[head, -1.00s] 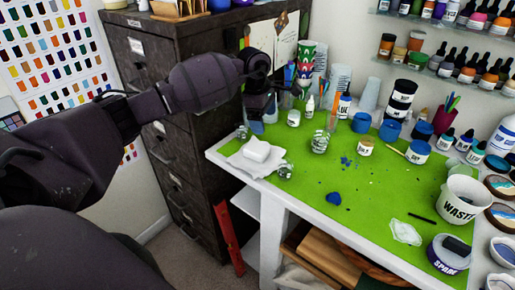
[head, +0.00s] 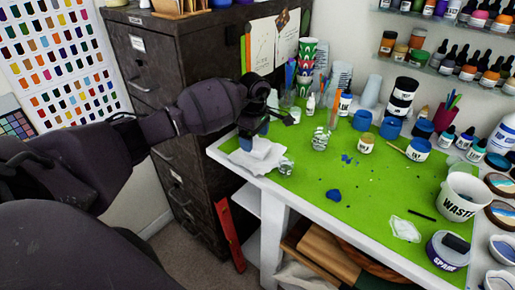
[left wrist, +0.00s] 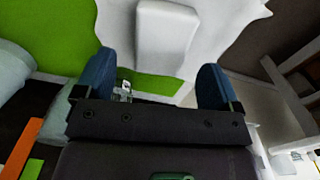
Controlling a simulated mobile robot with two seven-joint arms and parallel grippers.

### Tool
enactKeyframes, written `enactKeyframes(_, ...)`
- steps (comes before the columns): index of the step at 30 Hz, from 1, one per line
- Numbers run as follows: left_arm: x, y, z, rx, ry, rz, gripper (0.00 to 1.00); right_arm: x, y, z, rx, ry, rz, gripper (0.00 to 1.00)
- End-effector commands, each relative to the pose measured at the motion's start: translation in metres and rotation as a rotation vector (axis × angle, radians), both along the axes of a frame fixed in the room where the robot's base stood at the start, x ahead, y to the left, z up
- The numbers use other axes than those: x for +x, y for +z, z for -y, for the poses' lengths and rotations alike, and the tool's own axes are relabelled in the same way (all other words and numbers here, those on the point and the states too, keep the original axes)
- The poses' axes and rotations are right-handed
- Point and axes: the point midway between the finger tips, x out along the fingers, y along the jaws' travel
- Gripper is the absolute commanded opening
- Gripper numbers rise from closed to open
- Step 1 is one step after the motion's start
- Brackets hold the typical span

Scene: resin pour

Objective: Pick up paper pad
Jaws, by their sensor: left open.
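The paper pad (head: 262,149) is a small white block lying on a crumpled white sheet (head: 243,161) at the table's near left corner. My left gripper (head: 252,134) is over it with blue fingertips pointing down, hiding part of the pad. In the left wrist view the pad (left wrist: 167,38) lies ahead of the open fingers (left wrist: 155,84), roughly in line with the gap between them. Nothing is held. My right gripper is not in view.
A small glass jar (head: 286,167) stands just right of the sheet. Another glass jar (head: 320,139), paint pots and stacked patterned cups (head: 305,68) stand farther along the green mat (head: 300,195). A dark filing cabinet (head: 180,85) stands close on the left.

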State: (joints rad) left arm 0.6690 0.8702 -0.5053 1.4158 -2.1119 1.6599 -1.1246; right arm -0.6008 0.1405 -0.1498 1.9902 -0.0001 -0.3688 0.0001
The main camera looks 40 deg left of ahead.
Motion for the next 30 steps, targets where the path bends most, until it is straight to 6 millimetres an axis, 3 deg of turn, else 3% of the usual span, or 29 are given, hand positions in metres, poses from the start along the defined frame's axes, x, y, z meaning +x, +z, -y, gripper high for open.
enactKeyframes(6, 0.0, -0.027, 0.0, -0.002, 0.0, -0.001, 0.88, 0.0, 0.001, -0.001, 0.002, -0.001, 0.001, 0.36)
enactKeyframes(16, 0.0, -0.033, -0.001, -0.001, -0.001, 0.0, 0.88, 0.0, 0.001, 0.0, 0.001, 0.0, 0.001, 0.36)
enactKeyframes(26, 0.0, -0.032, -0.001, -0.001, -0.001, 0.0, 0.38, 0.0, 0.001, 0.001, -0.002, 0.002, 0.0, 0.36)
enactKeyframes(30, 0.0, -0.032, -0.001, -0.001, -0.001, 0.0, 0.35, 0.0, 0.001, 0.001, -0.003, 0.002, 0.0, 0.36)
